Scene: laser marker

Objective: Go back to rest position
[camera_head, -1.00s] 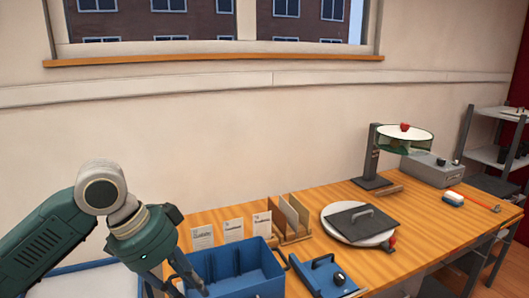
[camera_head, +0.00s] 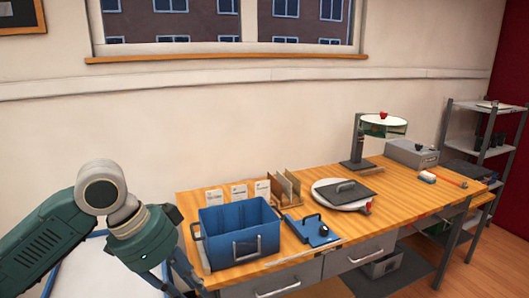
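My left arm comes in from the lower left, bent at a dark green wrist. My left gripper (camera_head: 184,284) points down at the bottom edge, left of the table's front left corner. Its two dark fingers look apart with nothing seen between them, though the tips are near the picture's edge. My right gripper is not in view.
A wooden table (camera_head: 400,190) holds a blue bin (camera_head: 240,232) near the gripper, a blue device (camera_head: 312,230), a round plate with a dark cover (camera_head: 345,190), and a lamp-like stand (camera_head: 357,145). A grey shelf (camera_head: 490,135) stands at right. Floor (camera_head: 480,265) is clear at lower right.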

